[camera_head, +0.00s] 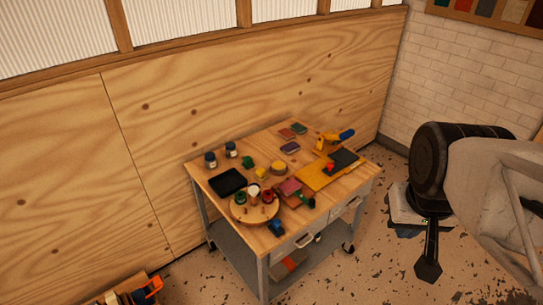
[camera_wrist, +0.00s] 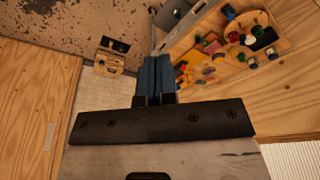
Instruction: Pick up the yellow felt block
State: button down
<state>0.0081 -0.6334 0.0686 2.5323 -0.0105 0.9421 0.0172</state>
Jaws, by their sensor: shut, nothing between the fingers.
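A small yellow block (camera_head: 261,173), which looks like the yellow felt block, sits on the wooden top of the cart (camera_head: 215,177), near a round tan disc and a green piece. It is small and blurred, so its material cannot be told. In the wrist view, yellow shapes show on the tilted cart top, but I cannot tell which one is the block. My gripper (camera_wrist: 155,62) shows there with its two blue fingers pressed together and nothing between them. My arm is at the right of the head view, well apart from the cart.
A round wooden tray (camera_head: 240,213) with several small items, a black tray (camera_head: 228,181), two jars, a yellow sheet (camera_head: 312,179) and a yellow tool with a blue handle (camera_head: 334,138) crowd the cart top. A wood-panelled wall stands behind. Open floor lies between cart and arm.

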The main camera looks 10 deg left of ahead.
dwell(0.4)
jog(key=c, duration=0.6)
grip_release()
jog(key=shift+c, duration=0.2)
